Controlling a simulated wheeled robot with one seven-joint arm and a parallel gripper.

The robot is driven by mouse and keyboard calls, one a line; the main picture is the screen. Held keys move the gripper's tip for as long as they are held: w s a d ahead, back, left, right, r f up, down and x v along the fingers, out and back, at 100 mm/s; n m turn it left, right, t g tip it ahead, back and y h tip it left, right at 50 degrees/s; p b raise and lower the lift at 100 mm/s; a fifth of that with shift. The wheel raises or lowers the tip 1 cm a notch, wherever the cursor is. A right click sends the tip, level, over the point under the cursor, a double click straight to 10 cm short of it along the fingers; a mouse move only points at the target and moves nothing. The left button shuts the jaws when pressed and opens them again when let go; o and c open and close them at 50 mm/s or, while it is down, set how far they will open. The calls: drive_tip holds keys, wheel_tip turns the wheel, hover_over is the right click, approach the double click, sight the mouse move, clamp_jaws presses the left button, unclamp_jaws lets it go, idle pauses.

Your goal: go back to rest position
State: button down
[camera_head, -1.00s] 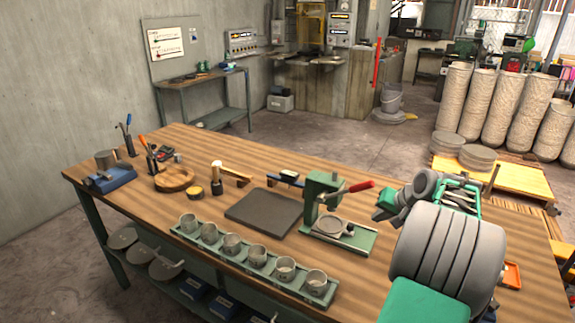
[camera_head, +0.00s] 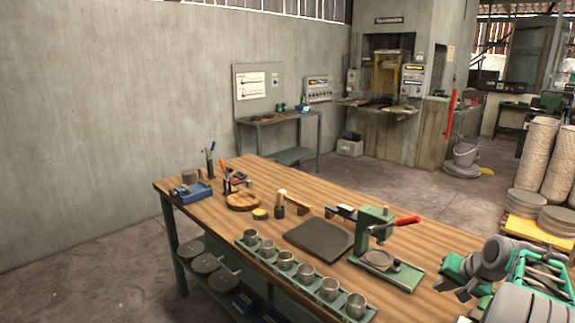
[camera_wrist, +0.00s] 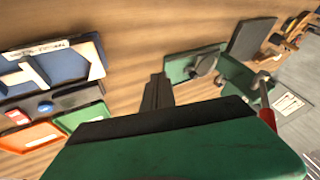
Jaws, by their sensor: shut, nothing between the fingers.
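My gripper (camera_head: 452,290) is at the right of the head view, above the right part of the wooden workbench (camera_head: 330,215). In the wrist view its dark fingers (camera_wrist: 156,92) are together, with nothing between them, beyond my green gripper body. The green press (camera_head: 375,235) with a red handle stands on the bench just left of my gripper. It also shows in the wrist view (camera_wrist: 238,80). My gripper appears apart from it.
A green tray (camera_head: 265,257) with several grey cups lies along the front edge. A dark slab (camera_head: 318,238) lies left of the press. The wrist view shows a blue tray (camera_wrist: 50,68) and an orange tray (camera_wrist: 28,136). Floor is clear left of the bench.

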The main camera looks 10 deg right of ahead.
drive_tip(key=w+a+r+n+g, duration=0.1)
drive_tip(key=a+r+n, duration=0.15)
drive_tip(key=a, duration=1.25)
drive_tip(key=s+a+n+g, duration=0.15)
drive_tip(key=s+a, duration=0.25)
drive_tip(key=a, duration=0.4)
drive_tip(key=s+a+n, duration=0.3)
drive_tip(key=a, duration=0.6)
drive_tip(key=s+a+f+n+g, duration=0.1)
drive_tip(key=s+a+f+n, duration=0.1)
drive_tip(key=s+a, duration=0.3)
drive_tip(key=s+f, duration=0.1)
drive_tip(key=s, duration=0.2)
drive_tip(key=shift+s+a+f, duration=0.2)
drive_tip(key=shift+s, duration=0.05)
